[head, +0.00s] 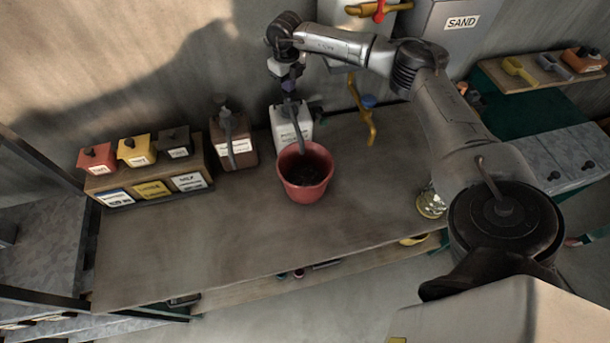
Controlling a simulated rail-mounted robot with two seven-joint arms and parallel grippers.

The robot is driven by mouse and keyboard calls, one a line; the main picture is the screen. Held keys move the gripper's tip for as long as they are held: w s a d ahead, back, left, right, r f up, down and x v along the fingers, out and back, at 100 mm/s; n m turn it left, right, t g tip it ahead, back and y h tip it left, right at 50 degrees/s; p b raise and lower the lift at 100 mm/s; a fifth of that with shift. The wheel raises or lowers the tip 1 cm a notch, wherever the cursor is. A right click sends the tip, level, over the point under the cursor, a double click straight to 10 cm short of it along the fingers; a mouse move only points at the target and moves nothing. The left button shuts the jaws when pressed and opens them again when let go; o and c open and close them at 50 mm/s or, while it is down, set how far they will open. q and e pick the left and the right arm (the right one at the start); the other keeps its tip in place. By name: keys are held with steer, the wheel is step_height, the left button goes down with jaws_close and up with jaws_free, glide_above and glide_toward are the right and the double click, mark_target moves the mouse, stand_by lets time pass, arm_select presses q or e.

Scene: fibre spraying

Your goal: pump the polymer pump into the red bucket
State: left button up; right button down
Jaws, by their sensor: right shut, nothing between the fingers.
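The red bucket (307,191) stands upright on the workbench and holds dark contents. Right behind it stands a white labelled pump container (281,134), which I take to be the polymer pump; its label is too small to read. Its grey spout reaches forward over the bucket's back rim. My right gripper (289,88) points down directly above this container's pump head, shut with nothing held. I cannot tell whether it touches the pump head. My left gripper is not in view.
A brown pump container (239,157) stands left of the white one. A wooden rack (205,158) with small coloured bins is farther left. A yellow tap pipe (361,112) hangs to the right. The workbench (200,240) is clear in front of the bucket.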

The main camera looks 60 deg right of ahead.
steer(key=shift+r+p, duration=0.8)
steer(key=shift+r, duration=0.35)
steer(key=shift+r+p, duration=0.7)
steer(key=shift+r, duration=0.1)
steer(key=shift+f, duration=0.1)
steer(key=shift+f, duration=0.1)
